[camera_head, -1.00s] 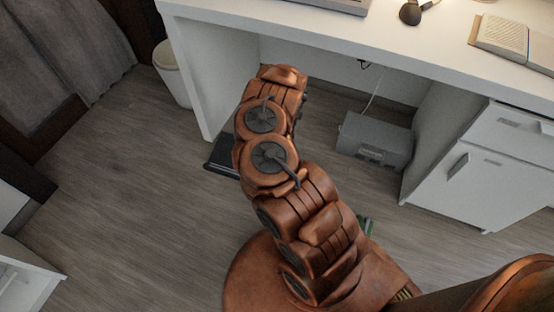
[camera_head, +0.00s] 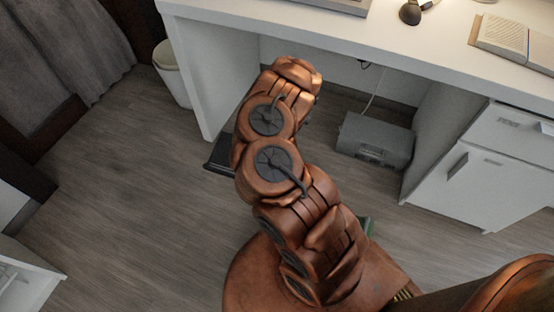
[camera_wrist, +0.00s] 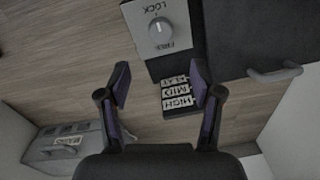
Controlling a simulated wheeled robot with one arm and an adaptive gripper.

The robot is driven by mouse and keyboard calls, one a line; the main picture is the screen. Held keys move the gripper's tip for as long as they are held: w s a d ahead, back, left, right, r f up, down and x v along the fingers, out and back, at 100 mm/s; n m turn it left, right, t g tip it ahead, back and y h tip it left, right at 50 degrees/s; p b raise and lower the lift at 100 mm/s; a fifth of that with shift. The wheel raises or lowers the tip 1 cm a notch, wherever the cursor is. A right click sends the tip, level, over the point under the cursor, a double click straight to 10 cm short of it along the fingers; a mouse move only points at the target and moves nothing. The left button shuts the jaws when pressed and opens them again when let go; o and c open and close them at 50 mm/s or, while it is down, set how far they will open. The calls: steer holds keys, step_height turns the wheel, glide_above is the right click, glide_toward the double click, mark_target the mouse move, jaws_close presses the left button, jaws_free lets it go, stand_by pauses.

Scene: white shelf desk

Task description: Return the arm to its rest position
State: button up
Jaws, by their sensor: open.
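My copper-coloured arm (camera_head: 275,165) reaches up and forward from its base in the head view, in front of the white desk (camera_head: 225,90). Its gripper is hidden there behind the arm links. In the wrist view my gripper (camera_wrist: 161,82) is open, with its two dark, purple-padded fingers apart and nothing between them. Below the knob is a dark block with white labels (camera_wrist: 177,94), one reading HIGH.
A grey box (camera_head: 374,140) lies on the floor under the desk. A drawer cabinet (camera_head: 470,170) stands right of it. A white bin (camera_head: 173,75) is left of the desk. A black flat object (camera_head: 220,157) shows partly behind my arm. The floor at left is clear.

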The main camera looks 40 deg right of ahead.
stand_by(0.4)
